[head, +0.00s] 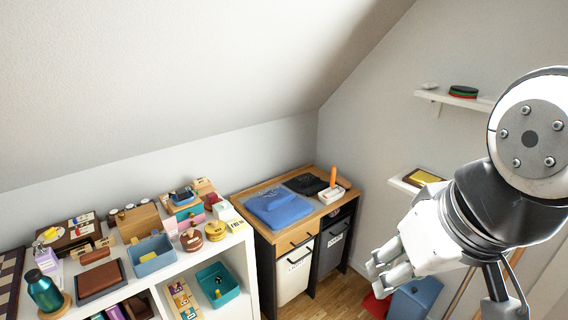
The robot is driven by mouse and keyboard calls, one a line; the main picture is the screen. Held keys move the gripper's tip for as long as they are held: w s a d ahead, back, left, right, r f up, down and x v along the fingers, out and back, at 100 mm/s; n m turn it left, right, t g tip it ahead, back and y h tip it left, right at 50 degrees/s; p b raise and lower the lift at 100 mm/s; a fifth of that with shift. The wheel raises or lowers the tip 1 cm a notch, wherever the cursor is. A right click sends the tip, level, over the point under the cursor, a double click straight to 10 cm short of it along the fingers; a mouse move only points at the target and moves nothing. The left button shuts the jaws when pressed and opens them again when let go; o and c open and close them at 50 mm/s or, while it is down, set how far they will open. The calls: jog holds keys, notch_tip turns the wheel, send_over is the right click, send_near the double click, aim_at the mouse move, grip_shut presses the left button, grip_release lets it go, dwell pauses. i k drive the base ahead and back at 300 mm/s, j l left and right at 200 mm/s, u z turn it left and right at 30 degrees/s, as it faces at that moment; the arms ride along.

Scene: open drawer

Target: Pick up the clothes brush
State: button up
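I cannot single out the clothes brush for certain in this small view. A low, rounded brown object (95,256) on the white shelf unit at the left may be it; bristles are too small to see. My gripper (376,270) hangs at the right, in front of the wall and floor, far to the right of that object. Its pale fingers point left and down, and nothing shows between them. The gap between the fingertips is hard to judge.
The white shelf unit (243,268) is crowded with boxes, tins and a teal bottle (44,290). A wooden-topped cabinet (262,230) holds folded blue cloth (278,208), dark cloth and a white tray. Wall shelves (455,100) are at right. A blue bin (415,298) stands below my gripper.

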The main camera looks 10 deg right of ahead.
aim_at(340, 180)
jog(key=i+z, duration=0.25)
jog(key=i, duration=0.8)
jog(key=i+j+z, duration=0.1)
jog(key=i+z, duration=0.2)
jog(key=i, duration=0.75)
